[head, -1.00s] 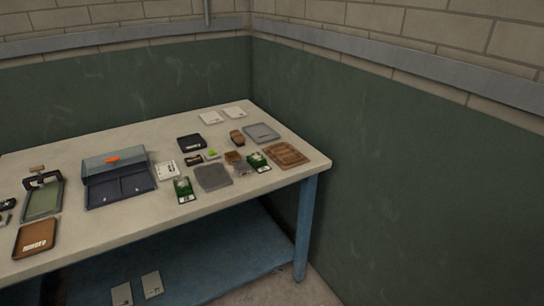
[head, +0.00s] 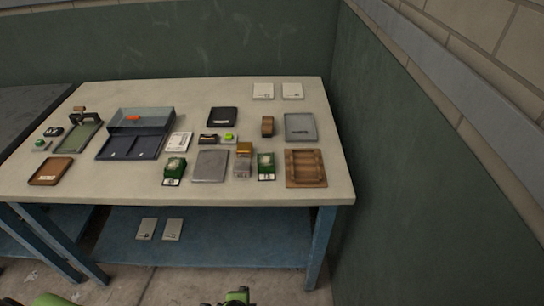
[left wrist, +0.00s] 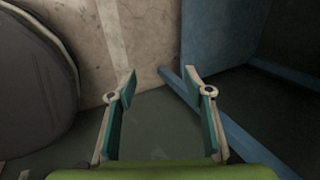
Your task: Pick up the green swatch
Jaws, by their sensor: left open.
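Two dark green pieces with white labels lie on the table: one green piece (head: 174,170) left of a grey square, another green piece (head: 266,165) right of it. I cannot tell which is the green swatch. A small bright green item (head: 229,137) sits behind the grey square. My left gripper (left wrist: 160,82) is open and empty in the left wrist view, with floor and blue frame parts beyond it and no swatch in sight. Green parts of my own body show at the head view's bottom edge. My right gripper is not seen.
The pale table (head: 330,190) also holds a dark blue open case (head: 133,145), a brown tray (head: 50,171), a wooden tray (head: 306,168) and a grey tray (head: 300,127). Two white cards (head: 277,91) lie at the back. A green wall closes the right side.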

